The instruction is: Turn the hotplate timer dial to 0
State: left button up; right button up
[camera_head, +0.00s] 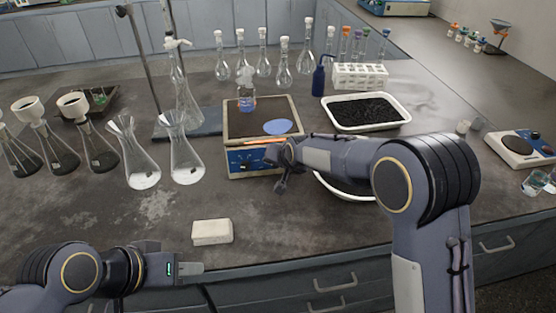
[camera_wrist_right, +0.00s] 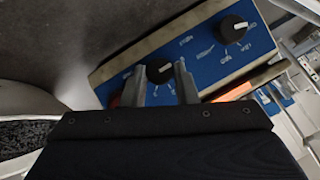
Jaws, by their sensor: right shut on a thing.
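The hotplate (camera_head: 232,130) stands mid-bench with a blue front panel (camera_head: 243,160). In the right wrist view the panel carries two black dials with white marker lines. My right gripper (camera_wrist_right: 160,85) has its fingers on either side of one dial (camera_wrist_right: 160,70) and is shut on it. The other dial (camera_wrist_right: 233,28) is free. The labels are too small to read, so I cannot tell which is the timer. In the head view my right gripper (camera_head: 281,183) is at the panel's right end and hides that part. My left gripper (camera_head: 190,268) is low at the bench's front edge, away from the hotplate; its finger gap does not show.
A small flask with blue liquid (camera_head: 247,103) and a blue disc (camera_head: 278,127) sit on the hotplate. Conical flasks (camera_head: 184,160) stand to its left. A white tray of dark grains (camera_head: 366,112) is to its right. A white block (camera_head: 212,232) lies in front.

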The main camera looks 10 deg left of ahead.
jog(key=shift+f, duration=0.1)
jog(key=o, duration=1)
jog(key=shift+s+d+r, duration=0.1)
jog(key=shift+s+r, duration=0.1)
jog(key=shift+r, duration=0.2)
jog(key=v, duration=0.7)
